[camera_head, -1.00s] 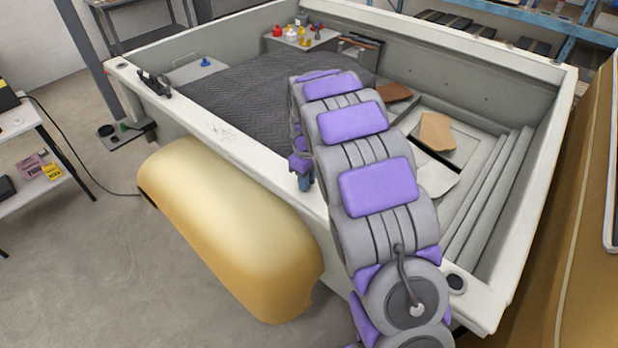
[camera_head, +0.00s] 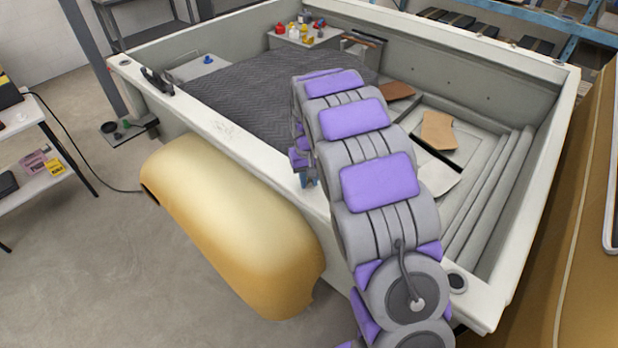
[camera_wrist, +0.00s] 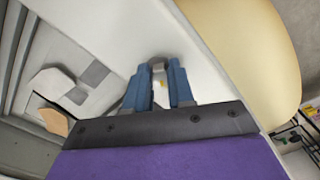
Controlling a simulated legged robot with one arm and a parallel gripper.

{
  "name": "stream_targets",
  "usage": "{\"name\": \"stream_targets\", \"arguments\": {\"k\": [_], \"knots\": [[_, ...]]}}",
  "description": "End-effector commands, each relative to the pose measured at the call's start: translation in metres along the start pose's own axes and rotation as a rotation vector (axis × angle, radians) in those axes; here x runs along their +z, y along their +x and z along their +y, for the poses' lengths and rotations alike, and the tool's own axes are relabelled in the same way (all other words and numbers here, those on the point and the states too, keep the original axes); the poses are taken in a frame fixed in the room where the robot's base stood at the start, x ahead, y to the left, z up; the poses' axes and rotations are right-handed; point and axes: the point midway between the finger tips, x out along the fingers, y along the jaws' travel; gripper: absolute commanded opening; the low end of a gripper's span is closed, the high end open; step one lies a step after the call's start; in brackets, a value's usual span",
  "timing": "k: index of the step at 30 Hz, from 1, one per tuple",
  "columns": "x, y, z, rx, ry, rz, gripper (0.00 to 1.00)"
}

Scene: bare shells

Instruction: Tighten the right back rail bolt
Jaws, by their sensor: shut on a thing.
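The bed's near rail (camera_head: 245,145) is white and runs from the upper left to the lower right in the head view. In the wrist view the rail (camera_wrist: 205,70) lies beneath my gripper (camera_wrist: 158,72). Its two blue fingers are shut around a small grey piece, which looks like the rail bolt (camera_wrist: 157,62). Most of the bolt is hidden between the fingertips.
A yellow fender (camera_head: 230,220) bulges below the rail. The bed holds a dark quilted mat (camera_head: 250,95) and a brown piece (camera_head: 438,130). Bottles (camera_head: 297,32) stand at the back. A shelf with small boxes (camera_head: 35,163) is at left. Bare floor (camera_head: 90,260) lies at lower left.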

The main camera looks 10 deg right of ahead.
Motion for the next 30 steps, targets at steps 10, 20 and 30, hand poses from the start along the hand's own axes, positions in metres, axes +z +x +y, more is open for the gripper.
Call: {"name": "stream_targets", "arguments": {"k": [10,20,30], "knots": [[-0.0022,-0.0012,-0.0002,0.000,0.018,0.008,0.00],[-0.0004,-0.0011,-0.0002,0.000,0.017,0.005,0.39],[0.0012,-0.0019,-0.0001,0.000,0.016,0.003,0.48]]}}
